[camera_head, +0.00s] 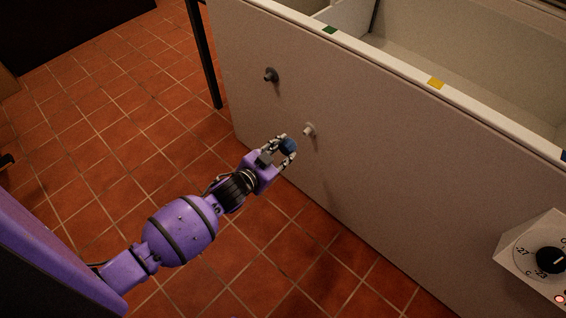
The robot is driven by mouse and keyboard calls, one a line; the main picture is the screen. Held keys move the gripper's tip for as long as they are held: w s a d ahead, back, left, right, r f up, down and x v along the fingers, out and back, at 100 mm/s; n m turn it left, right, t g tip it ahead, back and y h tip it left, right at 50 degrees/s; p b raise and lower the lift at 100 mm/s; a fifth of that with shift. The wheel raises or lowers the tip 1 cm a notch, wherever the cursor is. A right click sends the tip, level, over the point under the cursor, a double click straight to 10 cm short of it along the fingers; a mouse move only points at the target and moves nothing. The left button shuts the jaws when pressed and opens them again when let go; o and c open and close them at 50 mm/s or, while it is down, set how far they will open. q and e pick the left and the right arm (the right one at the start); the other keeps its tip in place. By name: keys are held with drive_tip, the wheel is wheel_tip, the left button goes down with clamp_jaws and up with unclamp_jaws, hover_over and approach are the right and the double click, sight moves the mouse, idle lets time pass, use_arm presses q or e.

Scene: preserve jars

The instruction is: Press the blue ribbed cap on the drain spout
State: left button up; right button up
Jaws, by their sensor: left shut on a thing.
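My left gripper (286,150) is shut on a blue cap (288,146). Its ribs are too small to make out. The gripper holds the cap in front of the pale side wall of a chest, just below and left of a short pale spout (309,129). The cap looks apart from the spout, though the exact gap cannot be told. A second, dark grey spout or knob (270,75) sticks out of the same wall, higher and further left; nothing is seen on the pale spout's end. My right gripper is not in view.
The chest's front wall (390,175) fills the right side. Its white rim carries a green mark (329,30) and a yellow mark (436,83). A dial box (535,262) juts out at lower right. The tiled floor (110,130) at left is clear beyond my arm.

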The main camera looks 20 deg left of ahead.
use_arm(q)
drive_tip(key=f, duration=0.2)
drive_tip(key=b, duration=0.1)
drive_tip(key=shift+w+a+f, duration=0.25)
drive_tip(key=shift+a+f, duration=0.1)
drive_tip(key=shift+f, duration=0.05)
drive_tip(key=shift+r, duration=0.1)
drive_tip(key=shift+w+d, duration=0.3)
drive_tip(key=shift+w, duration=0.5)
drive_tip(key=shift+w+d, duration=0.3)
drive_tip(key=shift+w, duration=0.45)
drive_tip(key=shift+w+d, duration=0.3)
drive_tip(key=shift+w, duration=0.5)
drive_tip(key=shift+w+d, duration=0.1)
drive_tip(key=shift+w, duration=0.2)
drive_tip(key=shift+w+d, duration=0.15)
drive_tip(key=shift+w, duration=0.2)
drive_tip(key=shift+w, duration=0.25)
drive_tip(key=shift+w+d, duration=0.2)
drive_tip(key=shift+w, duration=0.2)
drive_tip(key=shift+w, duration=0.15)
